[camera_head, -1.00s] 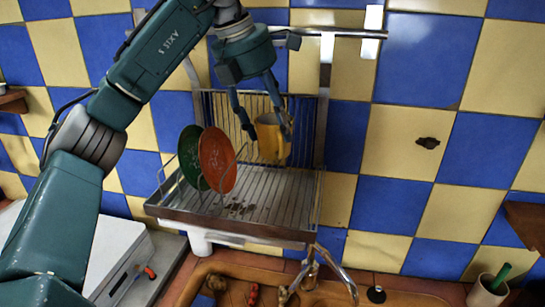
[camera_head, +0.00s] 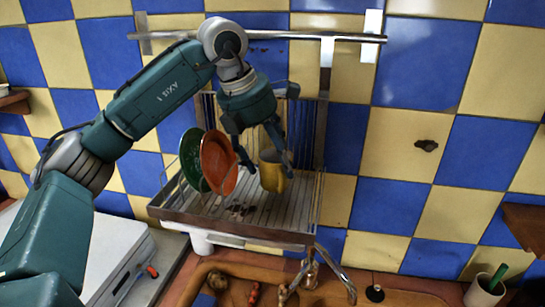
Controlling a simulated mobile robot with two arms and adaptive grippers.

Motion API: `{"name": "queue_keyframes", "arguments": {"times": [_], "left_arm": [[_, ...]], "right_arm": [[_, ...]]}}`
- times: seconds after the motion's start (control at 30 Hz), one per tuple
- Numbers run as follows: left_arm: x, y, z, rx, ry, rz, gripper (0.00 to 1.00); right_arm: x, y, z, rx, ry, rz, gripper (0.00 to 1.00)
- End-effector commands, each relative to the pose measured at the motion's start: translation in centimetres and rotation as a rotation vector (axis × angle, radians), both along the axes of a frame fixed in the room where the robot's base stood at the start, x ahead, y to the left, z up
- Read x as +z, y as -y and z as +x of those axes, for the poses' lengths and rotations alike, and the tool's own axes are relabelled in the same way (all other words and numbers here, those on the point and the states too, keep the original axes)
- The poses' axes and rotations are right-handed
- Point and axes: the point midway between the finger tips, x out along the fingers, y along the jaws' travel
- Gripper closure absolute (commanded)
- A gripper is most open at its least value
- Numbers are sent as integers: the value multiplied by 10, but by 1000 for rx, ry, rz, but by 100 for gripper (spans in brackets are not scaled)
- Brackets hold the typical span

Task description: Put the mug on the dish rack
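The yellow mug (camera_head: 269,177) is upright at the right part of the metal dish rack (camera_head: 178,217), low over its slatted floor. I cannot tell whether its base touches the slats. My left gripper (camera_head: 271,173) reaches down from above, with one finger at the mug's left side and the other across its right side. It appears shut on the mug. Part of the mug is hidden by the right-hand finger. My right gripper is not in view.
An orange plate (camera_head: 219,163) and a green plate (camera_head: 190,158) stand in the rack, left of the mug. A horizontal bar (camera_head: 190,34) runs along the tiled wall above. A sink with a tap (camera_head: 335,270) lies in front. A white cup (camera_head: 484,293) is at the lower right.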

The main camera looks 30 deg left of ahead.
Motion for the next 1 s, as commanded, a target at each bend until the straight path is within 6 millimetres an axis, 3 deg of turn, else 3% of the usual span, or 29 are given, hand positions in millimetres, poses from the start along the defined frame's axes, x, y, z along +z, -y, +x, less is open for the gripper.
{"name": "queue_keyframes", "arguments": {"times": [0.43,0.83,1.0], "left_arm": [[10,-2,-2,0,4,-1,22],[87,-16,-30,0,4,-2,22],[107,-20,-36,2,3,0,22]], "right_arm": [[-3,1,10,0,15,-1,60],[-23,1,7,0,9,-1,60],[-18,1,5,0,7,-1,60]]}}
